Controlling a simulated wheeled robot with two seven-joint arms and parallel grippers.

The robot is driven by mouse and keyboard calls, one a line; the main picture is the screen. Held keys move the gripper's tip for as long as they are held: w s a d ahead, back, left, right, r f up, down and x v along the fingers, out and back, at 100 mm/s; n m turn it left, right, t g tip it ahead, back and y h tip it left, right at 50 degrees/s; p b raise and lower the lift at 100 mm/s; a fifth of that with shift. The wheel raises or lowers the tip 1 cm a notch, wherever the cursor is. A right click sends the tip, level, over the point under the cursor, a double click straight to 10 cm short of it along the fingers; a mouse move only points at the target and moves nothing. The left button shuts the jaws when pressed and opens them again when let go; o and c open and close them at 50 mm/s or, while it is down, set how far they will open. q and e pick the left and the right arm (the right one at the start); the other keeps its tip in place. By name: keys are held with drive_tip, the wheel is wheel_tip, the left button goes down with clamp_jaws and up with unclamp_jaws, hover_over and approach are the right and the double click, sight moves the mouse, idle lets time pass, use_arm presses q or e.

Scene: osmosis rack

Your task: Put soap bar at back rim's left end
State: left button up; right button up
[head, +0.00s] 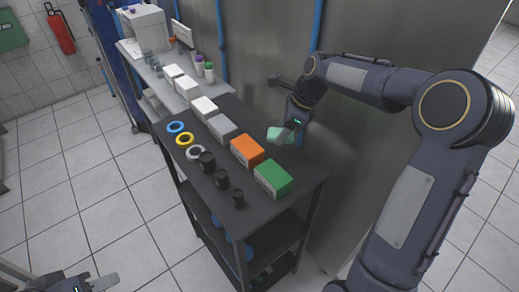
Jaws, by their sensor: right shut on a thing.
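The soap bar appears to be the pale green block (277,133) in the head view. My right gripper (290,134) is shut on it at the wall side of the dark rack top (222,143), behind the orange box (247,150). Whether the bar touches the top or hangs just above it, I cannot tell. My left gripper (92,284) is at the bottom left edge, low and away from the rack, partly cut off by the frame; its opening is unclear.
A metal wall (375,120) rises behind.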

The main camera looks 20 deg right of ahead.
sight(276, 156)
drive_tip(key=shift+f, duration=3.55)
drive_tip(key=shift+f, duration=0.2)
drive_tip(key=o, duration=1)
